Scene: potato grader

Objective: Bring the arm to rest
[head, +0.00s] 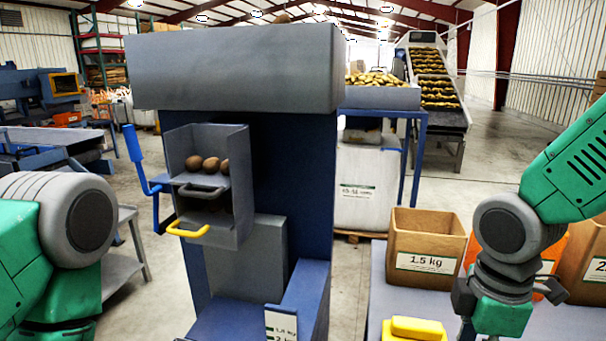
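My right arm, green with grey joints, comes in from the right. My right gripper (508,296) hangs at its end above the grey-blue table (385,292), just right of the yellow blocks (414,329). Dark parts stick out on both sides of it, but its fingertips do not show clearly. Whether it is open or shut cannot be made out. My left arm fills the lower left corner, and its gripper is out of view.
A blue and grey grader (268,150) stands in the middle, with potatoes (211,164) in its bin and a yellow handle (188,231). A cardboard box marked 1.5 kg (425,228) stands on the table, with more boxes (582,250) at right behind my arm.

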